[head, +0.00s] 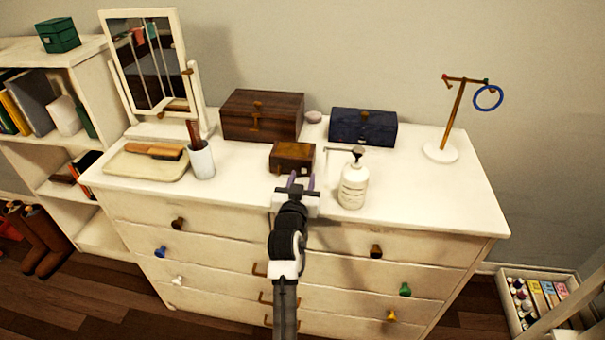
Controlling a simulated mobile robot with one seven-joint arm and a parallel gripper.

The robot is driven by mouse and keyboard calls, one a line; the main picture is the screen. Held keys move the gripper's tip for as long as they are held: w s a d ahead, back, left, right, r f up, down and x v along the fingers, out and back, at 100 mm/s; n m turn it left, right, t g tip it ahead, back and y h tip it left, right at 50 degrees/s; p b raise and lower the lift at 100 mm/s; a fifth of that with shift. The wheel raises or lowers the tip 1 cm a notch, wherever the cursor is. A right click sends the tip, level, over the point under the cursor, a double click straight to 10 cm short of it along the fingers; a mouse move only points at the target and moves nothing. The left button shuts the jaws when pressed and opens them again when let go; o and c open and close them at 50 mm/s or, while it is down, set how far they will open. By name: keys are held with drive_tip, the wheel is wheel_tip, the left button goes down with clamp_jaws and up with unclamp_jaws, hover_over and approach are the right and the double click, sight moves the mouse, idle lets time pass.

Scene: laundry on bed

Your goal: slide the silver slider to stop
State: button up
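My gripper (301,181) is over the front of the white dresser top, its two fingers pointing away and apart with a gap between them. No silver slider can be made out for sure. A thin pale bar (336,149) shows behind the white pump bottle (353,187), right of the small brown box (292,157); whether it is the slider or part of something else I cannot tell. The small box is just beyond my fingertips; I cannot tell whether they touch it. My arm hides part of the dresser front.
On the dresser top (440,200) stand a larger brown box (262,115), a dark blue box (363,127), a mirror (146,63), a tray (125,163), a cup (201,160) and a ring stand (440,152). The right part of the top is clear.

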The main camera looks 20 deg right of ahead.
drive_tip(key=shift+w+d, duration=0.3)
drive_tip(key=shift+w, duration=0.2)
clamp_jaws()
drive_tip(key=shift+a, duration=0.1)
